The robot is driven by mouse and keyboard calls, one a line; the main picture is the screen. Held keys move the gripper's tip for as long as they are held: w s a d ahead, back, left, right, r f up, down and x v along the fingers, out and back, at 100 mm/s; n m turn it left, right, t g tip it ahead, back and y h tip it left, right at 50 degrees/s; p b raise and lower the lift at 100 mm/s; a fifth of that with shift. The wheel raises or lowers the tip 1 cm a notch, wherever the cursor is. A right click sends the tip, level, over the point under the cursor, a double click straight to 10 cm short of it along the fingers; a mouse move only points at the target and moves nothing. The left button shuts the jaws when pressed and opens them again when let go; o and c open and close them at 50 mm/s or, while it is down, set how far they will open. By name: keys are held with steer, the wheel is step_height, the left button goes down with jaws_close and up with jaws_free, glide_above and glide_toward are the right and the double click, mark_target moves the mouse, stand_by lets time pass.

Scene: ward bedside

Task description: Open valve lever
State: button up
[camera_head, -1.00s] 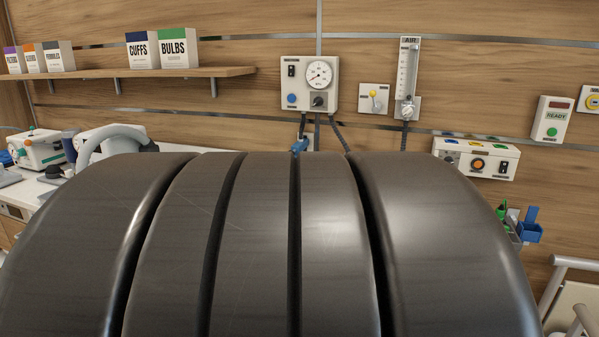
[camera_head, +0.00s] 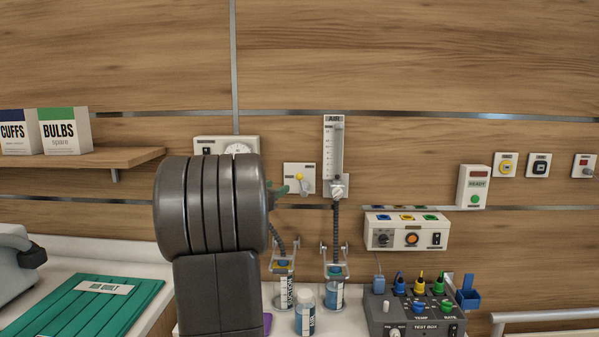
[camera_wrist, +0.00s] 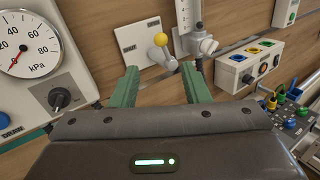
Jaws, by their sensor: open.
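The valve lever with a yellow ball knob (camera_wrist: 160,39) sits on a white wall plate in the wrist view. In the head view the same lever (camera_head: 299,178) is left of the air flowmeter. My gripper (camera_wrist: 160,72) has two green fingers spread apart with nothing between them. In the wrist view the knob and its metal stem appear just beyond the fingertips, between them and apart from them. In the head view the fingertips (camera_head: 291,187) show at the right of my dark wrist, close to the plate's left side.
A gauge panel (camera_wrist: 42,62) is close on the left. The air flowmeter (camera_head: 333,155) stands just right of the lever. A control box (camera_head: 407,238) is at right. A green folder (camera_head: 80,308) lies at left.

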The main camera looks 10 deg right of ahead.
mark_target(297, 177)
steer(key=p+x, duration=0.3)
steer(key=x, duration=1)
steer(key=shift+w+d+p, duration=0.2)
steer(key=shift+d+p, duration=0.05)
steer(key=shift+p, duration=0.15)
jaws_close()
steer(key=shift+s+d+m+g+y, duration=0.2)
steer(key=shift+d+m+g+y, duration=0.35)
steer(key=shift+m, duration=0.75)
steer(key=shift+d, duration=0.15)
jaws_free()
steer(key=shift+s+b, duration=0.1)
steer(key=shift+b, duration=0.2)
steer(key=b+v, duration=0.3)
steer(key=v, duration=1)
steer(key=shift+s+a, duration=0.25)
steer(key=shift+s, duration=0.1)
